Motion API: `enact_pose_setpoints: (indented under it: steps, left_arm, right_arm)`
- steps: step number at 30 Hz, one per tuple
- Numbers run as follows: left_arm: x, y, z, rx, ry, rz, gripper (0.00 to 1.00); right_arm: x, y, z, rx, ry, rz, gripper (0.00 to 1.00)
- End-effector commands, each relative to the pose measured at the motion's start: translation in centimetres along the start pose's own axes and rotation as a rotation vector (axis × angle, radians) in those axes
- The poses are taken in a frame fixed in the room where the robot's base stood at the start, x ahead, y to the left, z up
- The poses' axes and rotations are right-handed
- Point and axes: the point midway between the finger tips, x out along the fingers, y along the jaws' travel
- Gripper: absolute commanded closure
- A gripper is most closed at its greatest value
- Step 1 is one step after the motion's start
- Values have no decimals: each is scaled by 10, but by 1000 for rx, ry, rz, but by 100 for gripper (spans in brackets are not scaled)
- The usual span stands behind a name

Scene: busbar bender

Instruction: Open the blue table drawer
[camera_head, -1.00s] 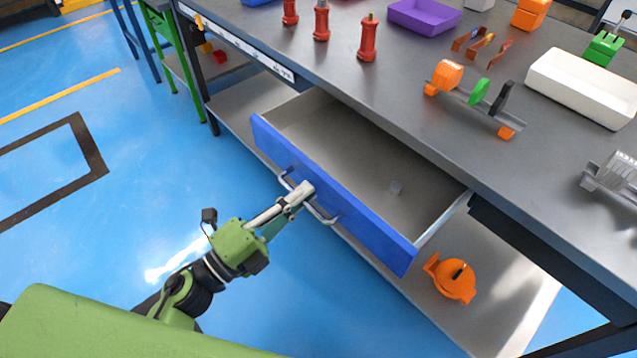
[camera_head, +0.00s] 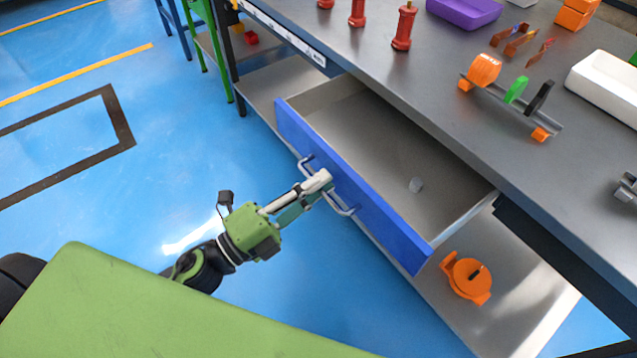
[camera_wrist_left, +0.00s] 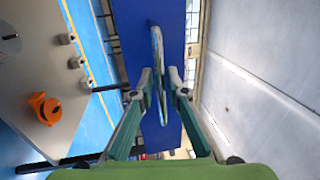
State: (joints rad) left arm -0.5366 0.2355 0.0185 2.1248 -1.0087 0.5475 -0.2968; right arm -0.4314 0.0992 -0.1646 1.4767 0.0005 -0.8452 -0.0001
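The blue table drawer (camera_head: 345,182) stands pulled well out from under the grey tabletop. In the left wrist view the fingertips (camera_wrist_left: 159,88) close in on the handle (camera_wrist_left: 157,50), in front of the blue drawer front (camera_wrist_left: 130,30). My right gripper is not in view.
The workbench top (camera_head: 400,75) holds red posts (camera_head: 404,27), a purple tray (camera_head: 465,10), a white bin (camera_head: 606,85) and a rail with orange clamps (camera_head: 512,105). An orange round part (camera_head: 467,277) lies on the lower shelf (camera_head: 500,315). Blue floor (camera_head: 90,215) to the left is clear.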

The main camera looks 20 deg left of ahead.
Motion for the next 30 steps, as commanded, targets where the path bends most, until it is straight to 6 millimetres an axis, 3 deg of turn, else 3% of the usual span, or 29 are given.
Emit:
enact_pose_setpoints:
  steps: [5, 12, 18, 30]
  left_arm:
    - [-26, 1, 0, -3, -4, 5, 86]
    - [-78, 2, 0, -3, -3, 6, 86]
    - [-108, 1, 0, -2, -3, 3, 86]
    - [-118, 0, 0, 0, -1, 0, 86]
  right_arm:
    - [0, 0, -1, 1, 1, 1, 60]
    - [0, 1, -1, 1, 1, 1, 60]
    - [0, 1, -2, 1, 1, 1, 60]
    - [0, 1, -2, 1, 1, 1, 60]
